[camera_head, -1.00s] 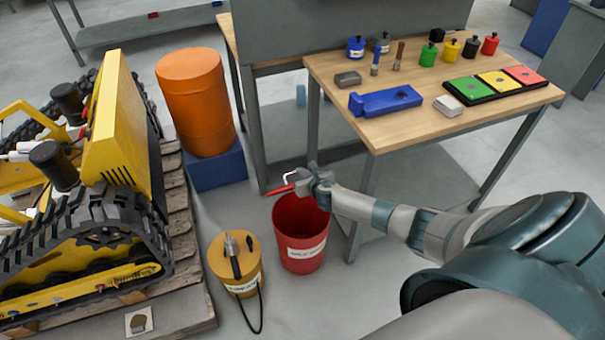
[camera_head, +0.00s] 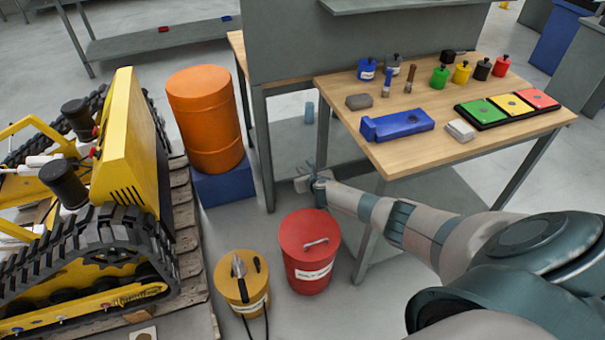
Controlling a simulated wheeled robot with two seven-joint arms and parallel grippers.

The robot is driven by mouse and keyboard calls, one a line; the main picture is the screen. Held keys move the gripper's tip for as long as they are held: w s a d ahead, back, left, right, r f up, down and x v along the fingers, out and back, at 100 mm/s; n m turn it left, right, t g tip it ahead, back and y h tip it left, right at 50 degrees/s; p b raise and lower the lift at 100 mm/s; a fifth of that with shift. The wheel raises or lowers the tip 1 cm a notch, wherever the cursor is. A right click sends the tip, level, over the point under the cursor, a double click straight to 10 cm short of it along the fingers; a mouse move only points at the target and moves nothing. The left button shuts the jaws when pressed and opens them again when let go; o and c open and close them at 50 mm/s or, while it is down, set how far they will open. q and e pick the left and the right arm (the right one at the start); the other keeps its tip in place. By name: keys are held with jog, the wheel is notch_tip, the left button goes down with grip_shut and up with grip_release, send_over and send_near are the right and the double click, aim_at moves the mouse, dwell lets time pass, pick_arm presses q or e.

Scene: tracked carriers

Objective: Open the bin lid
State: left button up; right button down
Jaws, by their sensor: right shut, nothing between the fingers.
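The red bin (camera_head: 309,279) stands on the floor left of the workbench, with a white label on its front. Its red lid (camera_head: 298,232) lies flat over the top, so the inside is hidden. A pale bar handle (camera_head: 316,243) is on the lid. My right gripper (camera_head: 308,177) is just beyond the bin's far rim, apart from the handle; it is shut and empty. My left gripper is not in view.
A yellow container (camera_head: 231,291) with a tool on top stands left of the bin. An orange drum (camera_head: 204,120) on a blue block (camera_head: 222,187) is behind. The wooden workbench (camera_head: 400,155) is at right, the tracked yellow machine (camera_head: 125,150) at left.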

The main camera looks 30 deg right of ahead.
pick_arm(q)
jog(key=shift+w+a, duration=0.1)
pick_arm(e)
jog(key=shift+f, duration=0.1)
dwell(0.4)
dwell(0.5)
jog(key=shift+f, duration=0.1)
